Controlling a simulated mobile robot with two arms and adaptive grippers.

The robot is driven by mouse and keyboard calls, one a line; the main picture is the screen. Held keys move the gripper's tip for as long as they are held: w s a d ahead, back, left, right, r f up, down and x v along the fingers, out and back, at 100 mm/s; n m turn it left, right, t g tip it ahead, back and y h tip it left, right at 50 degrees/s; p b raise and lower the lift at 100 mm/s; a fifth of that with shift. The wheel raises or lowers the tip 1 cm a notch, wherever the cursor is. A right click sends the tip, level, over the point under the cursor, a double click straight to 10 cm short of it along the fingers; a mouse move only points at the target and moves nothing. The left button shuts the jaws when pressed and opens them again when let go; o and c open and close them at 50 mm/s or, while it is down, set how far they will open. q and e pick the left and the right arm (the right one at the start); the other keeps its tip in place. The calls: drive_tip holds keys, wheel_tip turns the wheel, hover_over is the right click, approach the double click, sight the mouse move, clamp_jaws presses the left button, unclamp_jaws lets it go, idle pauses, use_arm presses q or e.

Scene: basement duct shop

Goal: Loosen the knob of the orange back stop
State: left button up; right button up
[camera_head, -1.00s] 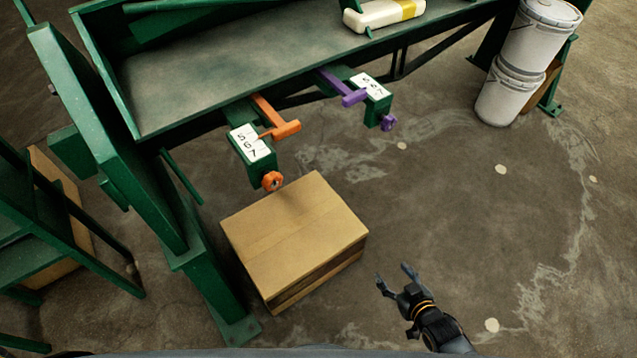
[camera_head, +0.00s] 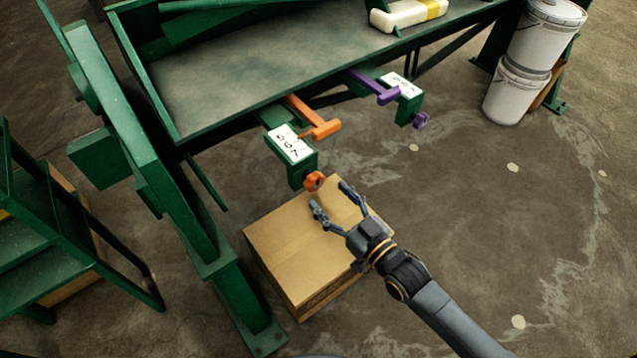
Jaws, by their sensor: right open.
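The orange back stop (camera_head: 321,129) is a T-shaped bar on a green bracket with a white number label (camera_head: 290,144) at the front edge of the green machine. Its orange knob (camera_head: 314,181) sits at the low front end of that bracket. My right gripper (camera_head: 334,199) is open and empty, just below and to the right of the knob. Its fingers point toward the knob, and I see no clear contact. A purple stop (camera_head: 387,95) with a purple knob (camera_head: 420,121) is farther right. My left gripper is not in view.
A cardboard box (camera_head: 290,250) stands on the floor beneath the orange knob, behind my right gripper in the picture. White buckets (camera_head: 509,95) are stacked at the upper right. A green cart (camera_head: 50,260) is at the left. The floor at right is open.

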sight(317, 183)
drive_tip(key=x, duration=0.5)
drive_tip(key=shift+w, duration=0.1)
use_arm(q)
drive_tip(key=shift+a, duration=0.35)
use_arm(e)
drive_tip(key=c, duration=1.1)
